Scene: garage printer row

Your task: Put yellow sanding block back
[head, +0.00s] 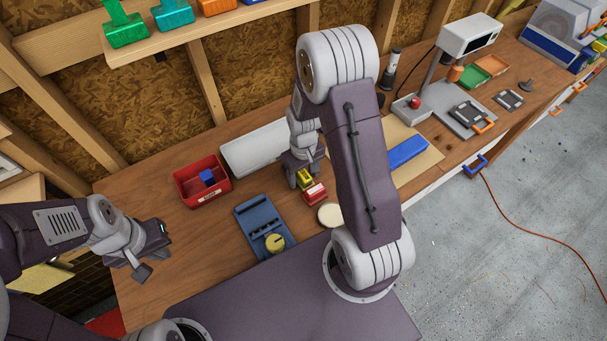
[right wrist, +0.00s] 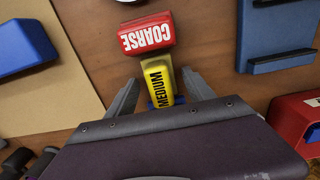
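The yellow sanding block (right wrist: 157,82), lettered MEDIUM, lies on the wooden bench between the fingers of my right gripper (right wrist: 160,76). The fingers are open, with a gap on each side of it. It also shows in the head view (head: 304,178), partly hidden by the gripper. A red block (right wrist: 146,34), lettered COARSE, is close against its far end in the wrist view. Bits of blue show at the yellow block's near end; what they belong to is hidden. My left gripper (head: 152,252) is open and empty over the bench's left end.
A red bin (head: 187,197) holding a blue block stands left of the right gripper. A blue slotted tray (head: 250,217) and a pale round disc (head: 329,215) lie nearby. A blue bar (head: 408,152) rests on a tan board. My right arm hides part of the bench.

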